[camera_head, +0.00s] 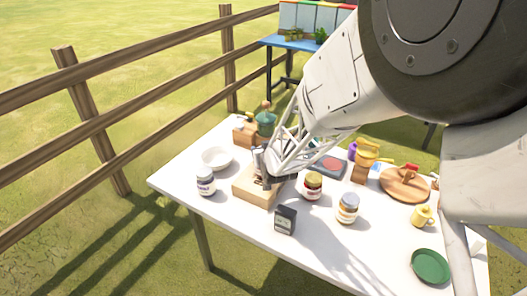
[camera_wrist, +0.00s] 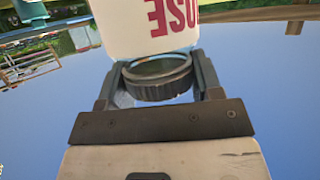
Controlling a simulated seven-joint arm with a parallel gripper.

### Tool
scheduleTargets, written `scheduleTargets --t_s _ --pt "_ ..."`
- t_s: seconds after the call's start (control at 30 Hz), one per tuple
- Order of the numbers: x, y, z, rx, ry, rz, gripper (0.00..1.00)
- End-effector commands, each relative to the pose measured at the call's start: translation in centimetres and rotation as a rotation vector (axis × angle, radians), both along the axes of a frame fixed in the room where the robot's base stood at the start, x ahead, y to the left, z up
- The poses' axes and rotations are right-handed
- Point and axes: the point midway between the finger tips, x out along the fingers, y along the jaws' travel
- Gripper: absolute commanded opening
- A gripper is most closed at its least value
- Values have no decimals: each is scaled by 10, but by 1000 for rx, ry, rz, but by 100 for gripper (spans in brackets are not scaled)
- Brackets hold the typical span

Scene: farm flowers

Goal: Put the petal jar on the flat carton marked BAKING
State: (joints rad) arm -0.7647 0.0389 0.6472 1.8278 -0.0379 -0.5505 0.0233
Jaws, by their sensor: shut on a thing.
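My gripper (camera_wrist: 155,85) is shut on the dark ribbed lid of a jar (camera_wrist: 140,30), which I take as the petal jar. Its white label shows red letters ending in "OSE". In the head view my gripper (camera_head: 264,178) is over a flat tan carton (camera_head: 250,194) near the middle of the white table. The gripper mostly hides the jar there, so I cannot tell whether it touches the carton. No lettering on the carton is readable.
On the white table (camera_head: 240,232), a white-labelled jar (camera_head: 205,184) and a white bowl (camera_head: 216,158) stand left of the carton. A black box (camera_head: 285,220) is in front, two jars (camera_head: 313,186) (camera_head: 347,208) to the right. A green plate (camera_head: 430,265) lies front right.

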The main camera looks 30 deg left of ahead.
Motion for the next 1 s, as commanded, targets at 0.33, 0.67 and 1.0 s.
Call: scheduleTargets --t_s 0.33,0.67,1.0 --pt "0 0 -2 0 0 0 64" --pt "0 0 -2 0 0 0 85" --pt "-3 -3 2 0 0 0 85"
